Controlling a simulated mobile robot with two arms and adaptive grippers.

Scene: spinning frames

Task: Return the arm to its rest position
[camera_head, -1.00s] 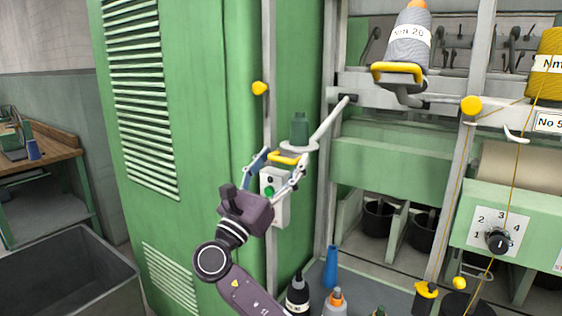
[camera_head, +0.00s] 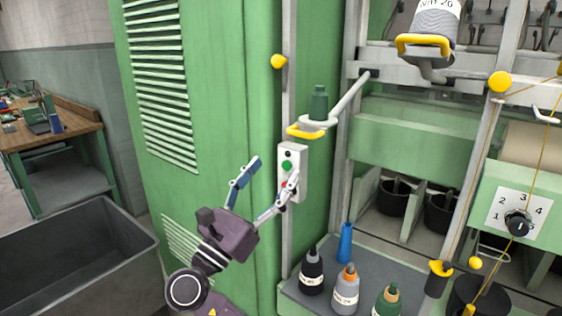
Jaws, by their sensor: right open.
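My right gripper (camera_head: 272,172) is open and empty, its two fingers spread. It is in front of the green machine cabinet (camera_head: 225,120), to the left of and below the bracket with the yellow handle (camera_head: 304,132). A dark green bottle-shaped piece (camera_head: 319,104) stands upright on that bracket. One fingertip overlaps the grey switch box (camera_head: 296,160) in the picture; I cannot tell whether they touch. My left gripper is not in view.
A dark open bin (camera_head: 140,231) stands at lower left, with a wooden workbench (camera_head: 75,133) behind it. A labelled grey cone (camera_head: 433,22) sits at upper right.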

